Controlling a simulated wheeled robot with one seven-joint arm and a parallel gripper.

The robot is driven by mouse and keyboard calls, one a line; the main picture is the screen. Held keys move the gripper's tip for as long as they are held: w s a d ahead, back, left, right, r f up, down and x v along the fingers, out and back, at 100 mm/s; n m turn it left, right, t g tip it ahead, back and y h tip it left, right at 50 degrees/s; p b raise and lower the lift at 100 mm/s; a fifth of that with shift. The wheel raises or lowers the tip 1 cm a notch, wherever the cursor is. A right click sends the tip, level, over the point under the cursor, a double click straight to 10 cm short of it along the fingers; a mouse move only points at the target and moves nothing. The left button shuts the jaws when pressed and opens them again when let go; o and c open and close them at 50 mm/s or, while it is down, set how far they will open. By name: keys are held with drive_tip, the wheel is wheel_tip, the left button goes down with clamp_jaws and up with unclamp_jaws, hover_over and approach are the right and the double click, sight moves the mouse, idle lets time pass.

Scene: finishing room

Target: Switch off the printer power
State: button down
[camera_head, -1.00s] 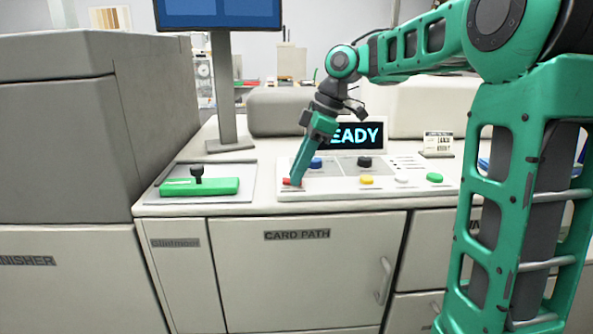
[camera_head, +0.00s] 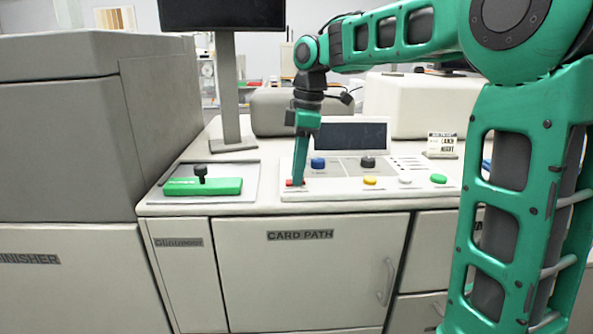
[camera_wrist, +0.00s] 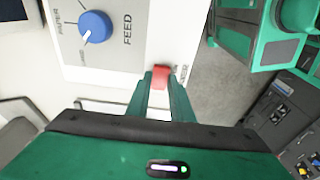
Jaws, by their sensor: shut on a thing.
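The printer's control panel (camera_head: 333,183) lies on the counter. Its display (camera_head: 351,135) is dark. My gripper (camera_head: 297,183) points down at the panel's left front corner, at a red switch (camera_head: 289,183). In the wrist view my gripper's fingers (camera_wrist: 160,85) are shut on the red switch (camera_wrist: 160,76), which shows between their tips. Part of the switch and the label beside it are hidden by the fingers. The monitor screen (camera_head: 222,14) above the counter is dark too.
On the panel are a blue knob (camera_head: 318,163), a black knob (camera_head: 367,162), and yellow (camera_head: 370,181), white (camera_head: 405,179) and green (camera_head: 438,179) buttons.

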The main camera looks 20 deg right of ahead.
drive_tip(key=shift+w+r, duration=0.1)
drive_tip(key=c, duration=1.6)
unclamp_jaws()
drive_tip(key=shift+o, duration=0.2)
